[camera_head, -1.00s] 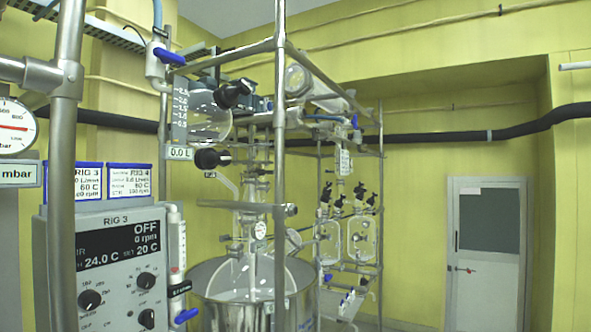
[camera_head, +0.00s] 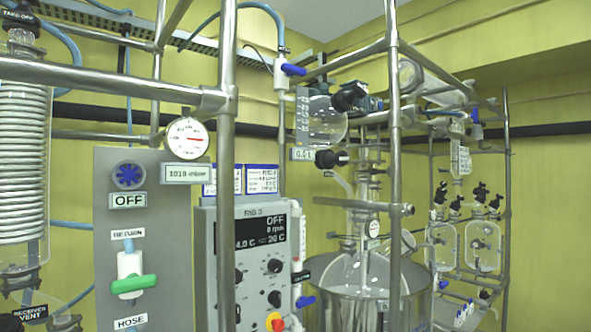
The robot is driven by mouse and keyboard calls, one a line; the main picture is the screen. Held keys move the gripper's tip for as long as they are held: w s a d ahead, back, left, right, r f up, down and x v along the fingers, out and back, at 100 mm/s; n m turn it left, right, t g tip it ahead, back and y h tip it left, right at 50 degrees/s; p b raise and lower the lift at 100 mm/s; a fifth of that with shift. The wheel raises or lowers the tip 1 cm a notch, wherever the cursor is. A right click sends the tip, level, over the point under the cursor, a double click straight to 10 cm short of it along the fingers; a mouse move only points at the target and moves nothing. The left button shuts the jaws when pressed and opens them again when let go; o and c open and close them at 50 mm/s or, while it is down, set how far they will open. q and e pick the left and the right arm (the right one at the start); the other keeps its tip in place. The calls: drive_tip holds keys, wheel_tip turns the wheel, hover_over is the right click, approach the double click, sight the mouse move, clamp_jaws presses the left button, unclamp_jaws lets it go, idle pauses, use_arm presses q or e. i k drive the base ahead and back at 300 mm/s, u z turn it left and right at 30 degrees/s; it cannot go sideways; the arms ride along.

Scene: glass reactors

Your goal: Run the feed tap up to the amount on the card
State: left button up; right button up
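A round glass feed vessel (camera_head: 326,120) with a graduated scale hangs on the frame right of centre, and a label reading 0.0 L (camera_head: 303,154) is below it. A black knob (camera_head: 349,96) is at its side and another black knob (camera_head: 330,159) is just under it. A blue-handled tap (camera_head: 293,69) sits on the line above the vessel. Blue-and-white cards (camera_head: 262,180) stand on top of the RIG 3 control box, their text too small to read surely. Neither of my grippers is in view.
The control box (camera_head: 248,260) shows OFF and 0 rpm. A steel vessel (camera_head: 350,300) stands right of it. Metal posts (camera_head: 395,200) cross in front. A panel (camera_head: 145,200) with a green-handled valve (camera_head: 133,285) and a glass coil (camera_head: 20,165) are at left.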

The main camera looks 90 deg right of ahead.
sight(291, 70)
drive_tip(key=k, duration=2.05)
drive_tip(key=z, duration=0.95)
drive_tip(key=i, duration=0.75)
drive_tip(key=z, duration=0.35)
